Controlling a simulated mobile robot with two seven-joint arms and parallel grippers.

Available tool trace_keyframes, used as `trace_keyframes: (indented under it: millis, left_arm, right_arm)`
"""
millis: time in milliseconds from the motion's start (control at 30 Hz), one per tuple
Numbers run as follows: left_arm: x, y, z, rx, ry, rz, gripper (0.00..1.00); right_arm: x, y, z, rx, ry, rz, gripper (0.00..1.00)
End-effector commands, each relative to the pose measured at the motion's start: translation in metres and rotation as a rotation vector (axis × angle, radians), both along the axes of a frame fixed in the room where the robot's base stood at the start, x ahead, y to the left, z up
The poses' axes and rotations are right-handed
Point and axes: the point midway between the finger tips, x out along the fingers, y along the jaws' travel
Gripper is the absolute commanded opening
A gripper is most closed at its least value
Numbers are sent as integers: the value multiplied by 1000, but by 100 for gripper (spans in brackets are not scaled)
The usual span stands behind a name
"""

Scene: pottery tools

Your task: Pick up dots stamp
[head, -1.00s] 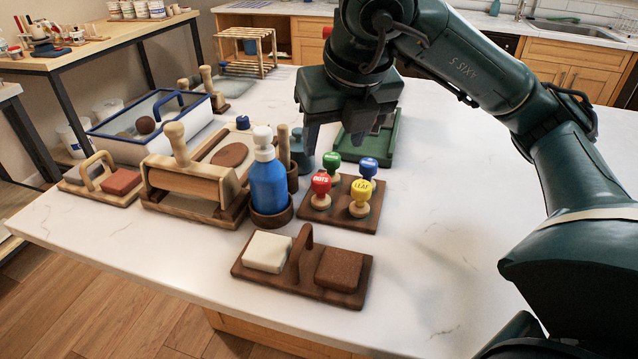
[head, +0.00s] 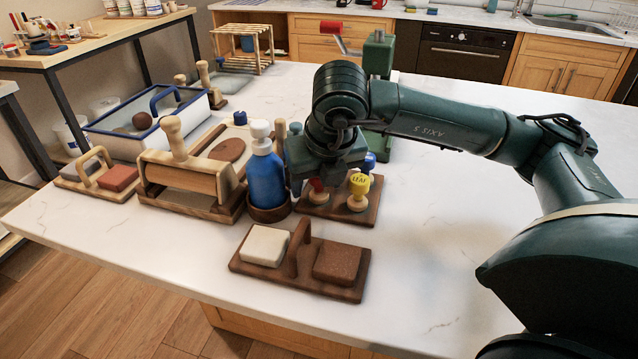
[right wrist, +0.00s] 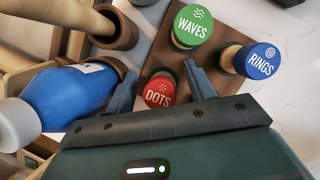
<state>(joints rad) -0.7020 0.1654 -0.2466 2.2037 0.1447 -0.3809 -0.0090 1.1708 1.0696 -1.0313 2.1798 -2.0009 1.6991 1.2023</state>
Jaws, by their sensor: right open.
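The dots stamp (head: 317,186) has a red top and stands on the wooden stamp board (head: 362,217); its label reads DOTS in the right wrist view (right wrist: 160,92). My right gripper (head: 315,180) is open just over it. In the right wrist view the two fingers (right wrist: 160,86) are on either side of the red top, with a gap visible. I cannot tell how low the fingertips reach. My gripper partly hides the stamp in the head view. My left gripper is not in view.
The green WAVES stamp (right wrist: 193,26), blue RINGS stamp (right wrist: 255,60) and yellow LEAF stamp (head: 359,184) stand close by. A blue bottle (head: 266,178) is just left of my gripper. A wooden holder (head: 298,283) with two blocks sits in front. The counter's right side is clear.

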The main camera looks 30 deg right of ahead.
Motion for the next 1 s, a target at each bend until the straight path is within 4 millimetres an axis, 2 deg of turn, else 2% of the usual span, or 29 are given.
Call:
trace_keyframes:
  millis: [167, 767, 1000]
  left_arm:
    - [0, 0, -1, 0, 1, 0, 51]
    - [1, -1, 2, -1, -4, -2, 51]
    - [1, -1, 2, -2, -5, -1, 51]
  right_arm:
    - [0, 0, 0, 0, 0, 0, 54]
    - [0, 0, 0, 0, 0, 1, 6]
    - [0, 0, 2, 1, -1, 0, 6]
